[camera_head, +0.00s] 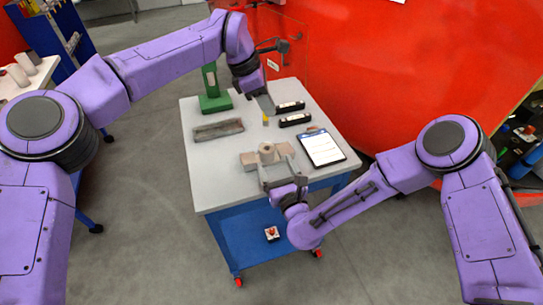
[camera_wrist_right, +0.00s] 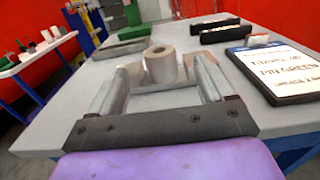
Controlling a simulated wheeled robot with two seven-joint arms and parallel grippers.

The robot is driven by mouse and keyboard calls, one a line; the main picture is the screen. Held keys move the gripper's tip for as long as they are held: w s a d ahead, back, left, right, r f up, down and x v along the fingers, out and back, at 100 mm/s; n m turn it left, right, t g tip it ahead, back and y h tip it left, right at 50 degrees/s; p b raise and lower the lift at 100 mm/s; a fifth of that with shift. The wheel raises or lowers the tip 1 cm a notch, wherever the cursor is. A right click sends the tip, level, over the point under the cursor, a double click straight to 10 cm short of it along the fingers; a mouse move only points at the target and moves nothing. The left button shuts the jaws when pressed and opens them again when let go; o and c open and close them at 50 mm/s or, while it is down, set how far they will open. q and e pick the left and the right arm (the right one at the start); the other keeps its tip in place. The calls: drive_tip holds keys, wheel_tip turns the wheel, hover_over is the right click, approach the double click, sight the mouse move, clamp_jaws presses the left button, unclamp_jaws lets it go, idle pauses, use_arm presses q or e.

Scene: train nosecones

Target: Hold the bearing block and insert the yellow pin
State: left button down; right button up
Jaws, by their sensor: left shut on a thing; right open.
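The tan bearing block (camera_head: 267,150), a round boss on a wide base, sits on the grey table; it also shows in the right wrist view (camera_wrist_right: 162,66). My right gripper (camera_head: 272,172) is open at its near side. In the right wrist view its two fingers (camera_wrist_right: 160,78) point at the block, one to each side of the boss; contact cannot be told. My left gripper (camera_head: 265,108) is shut behind the block, above the table. The small yellow pin (camera_head: 265,120) shows just below its fingertips, apparently held. The pin is apart from the block.
Two black boxes (camera_head: 295,119) lie right of my left gripper. A clipboard (camera_head: 322,149) lies right of the block. A grey tray (camera_head: 218,130) and a green stand (camera_head: 212,95) are left. The table's (camera_head: 215,180) front left is clear. A red panel (camera_head: 400,70) stands behind.

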sight(268, 152)
drive_tip(key=x, duration=0.9)
drive_tip(key=shift+w+a, duration=0.15)
drive_tip(key=shift+w, duration=0.1)
drive_tip(key=shift+f, duration=0.1)
drive_tip(key=c, duration=1.5)
